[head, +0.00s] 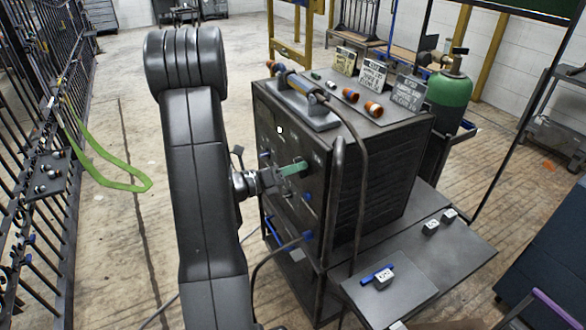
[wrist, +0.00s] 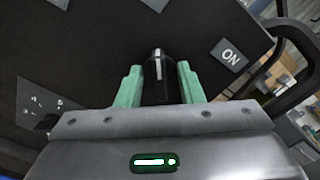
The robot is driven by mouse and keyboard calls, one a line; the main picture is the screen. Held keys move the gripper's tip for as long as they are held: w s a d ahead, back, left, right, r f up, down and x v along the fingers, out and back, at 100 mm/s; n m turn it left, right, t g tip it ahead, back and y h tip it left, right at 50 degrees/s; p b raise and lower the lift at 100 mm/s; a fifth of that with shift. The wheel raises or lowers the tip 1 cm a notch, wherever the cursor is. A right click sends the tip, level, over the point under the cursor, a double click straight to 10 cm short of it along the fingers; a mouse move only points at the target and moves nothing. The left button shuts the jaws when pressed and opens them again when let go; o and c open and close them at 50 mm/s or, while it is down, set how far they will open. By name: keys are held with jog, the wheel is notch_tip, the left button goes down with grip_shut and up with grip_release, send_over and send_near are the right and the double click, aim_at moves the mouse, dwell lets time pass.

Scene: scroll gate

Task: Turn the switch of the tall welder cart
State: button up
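The tall welder cart (head: 375,180) stands right of centre in the head view, its dark front panel facing left. My gripper (head: 292,169) reaches that panel from the left. In the wrist view my gripper (wrist: 160,82) has its two green fingers on either side of the switch (wrist: 158,72), a black knob with a white line. The fingers are apart, and narrow dark gaps seem to show beside the knob; contact is not clear. The white line points up in the picture. An ON label (wrist: 229,54) sits to the right of the knob. The gripper hides the switch in the head view.
A green gas cylinder (head: 449,92) stands behind the cart. A cable (head: 359,170) hangs over the cart's side. A side shelf (head: 388,292) holds small parts. A black barred gate (head: 35,150) with a green strap (head: 110,180) is at left; bare floor lies between.

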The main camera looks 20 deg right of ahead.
grip_shut()
jog(key=shift+f+b, duration=0.1)
jog(key=shift+b, duration=0.25)
jog(key=m+b, duration=0.5)
jog(key=b, duration=0.1)
jog(key=m+b, duration=0.5)
jog(key=b, duration=0.1)
jog(key=m+b, duration=0.5)
jog(key=b, duration=0.1)
jog(key=shift+s+m, duration=0.3)
jog(key=shift+m, duration=0.1)
grip_release()
